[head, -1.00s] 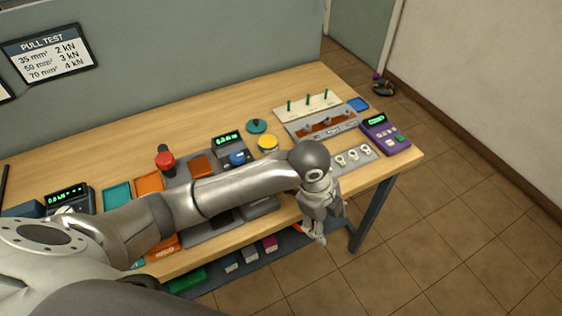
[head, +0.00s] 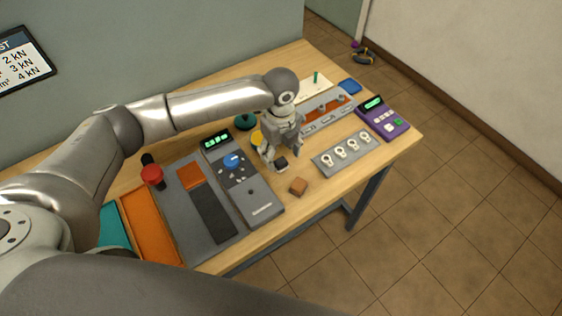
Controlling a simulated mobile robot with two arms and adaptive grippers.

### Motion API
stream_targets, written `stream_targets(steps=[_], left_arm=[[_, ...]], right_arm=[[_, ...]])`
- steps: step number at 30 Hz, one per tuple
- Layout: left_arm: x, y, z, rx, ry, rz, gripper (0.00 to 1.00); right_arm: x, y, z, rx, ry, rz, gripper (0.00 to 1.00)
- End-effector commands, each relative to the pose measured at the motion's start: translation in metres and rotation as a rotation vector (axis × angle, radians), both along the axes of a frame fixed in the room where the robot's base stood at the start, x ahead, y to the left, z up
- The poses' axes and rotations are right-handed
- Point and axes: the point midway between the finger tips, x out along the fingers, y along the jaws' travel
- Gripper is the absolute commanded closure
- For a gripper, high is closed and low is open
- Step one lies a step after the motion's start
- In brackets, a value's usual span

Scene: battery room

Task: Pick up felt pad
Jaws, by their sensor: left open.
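A small brown block (head: 298,186), the closest match I see for the felt pad, lies on the workbench near its front edge; I cannot tell its material. My left gripper (head: 274,163) points down over the bench, just behind and left of the block, apart from it. It is open. A small dark piece (head: 281,163) shows at its fingertips; I cannot tell whether it is part of the gripper. A flat blue pad (head: 349,86) lies at the far right of the bench. My right gripper is out of view.
The workbench (head: 330,185) holds a grey device (head: 240,180) with a blue knob, a grey plate (head: 346,153) with several white rings, a purple meter (head: 382,118) and an orange tray (head: 152,225). A yellow disc (head: 257,138) is partly behind the gripper. Bare wood surrounds the block.

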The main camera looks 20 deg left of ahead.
Motion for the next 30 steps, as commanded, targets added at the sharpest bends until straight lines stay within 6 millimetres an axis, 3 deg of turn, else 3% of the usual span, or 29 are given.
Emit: stream_targets(steps=[4, 11, 20, 30], left_arm=[[0.002, -0.001, -0.013, 0.001, 0.003, 0.001, 0.39], [0.005, -0.001, -0.045, 0.0, 0.002, 0.0, 0.39], [0.005, -0.001, -0.053, 0.001, -0.001, 0.0, 0.39], [0.005, -0.001, -0.052, -0.001, -0.001, 0.0, 0.79]], right_arm=[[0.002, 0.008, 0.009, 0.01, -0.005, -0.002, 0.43], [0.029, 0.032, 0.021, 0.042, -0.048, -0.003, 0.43], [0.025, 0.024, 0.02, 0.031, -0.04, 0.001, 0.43], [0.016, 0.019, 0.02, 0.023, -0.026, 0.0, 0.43]])
